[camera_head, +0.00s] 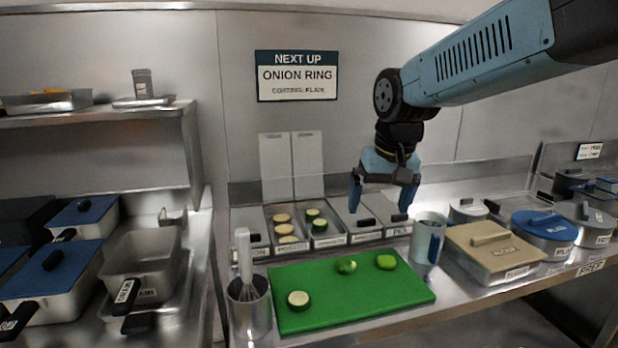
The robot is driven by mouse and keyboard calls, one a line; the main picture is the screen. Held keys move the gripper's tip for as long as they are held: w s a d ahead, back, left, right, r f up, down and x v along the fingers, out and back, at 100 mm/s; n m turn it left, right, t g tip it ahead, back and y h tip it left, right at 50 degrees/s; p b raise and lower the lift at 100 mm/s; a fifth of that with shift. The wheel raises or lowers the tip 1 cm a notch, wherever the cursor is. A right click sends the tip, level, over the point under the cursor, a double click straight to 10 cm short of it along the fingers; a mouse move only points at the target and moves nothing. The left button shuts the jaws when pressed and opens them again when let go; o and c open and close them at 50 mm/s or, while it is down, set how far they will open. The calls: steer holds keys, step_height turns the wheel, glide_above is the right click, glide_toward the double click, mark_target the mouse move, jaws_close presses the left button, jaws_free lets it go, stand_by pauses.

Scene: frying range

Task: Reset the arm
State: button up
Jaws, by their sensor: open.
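My gripper (381,208) hangs from my blue arm, which reaches in from the upper right. It points down with its two blue fingers apart and nothing between them. In this view it is above the row of small labelled bins behind the green cutting board (350,291). On the board lie a pale-topped round slice (298,299) at the front left, a small green piece (346,265) at the back and another green piece (386,261) to its right.
A whisk (244,262) stands in a metal pot (249,315) left of the board. A metal cup (428,241) and a tan lidded container (494,256) stand to the right. Blue-lidded pans (52,272) sit at left. A wall sign (297,76) reads "ONION RING".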

steer(key=s+d+m+t, duration=0.1)
steer(key=s+d+t, duration=0.1)
steer(key=s+d, duration=0.8)
steer(key=shift+s+f+t+h, duration=0.3)
steer(key=shift+s+t+h, duration=0.1)
steer(key=shift+s, duration=1.15)
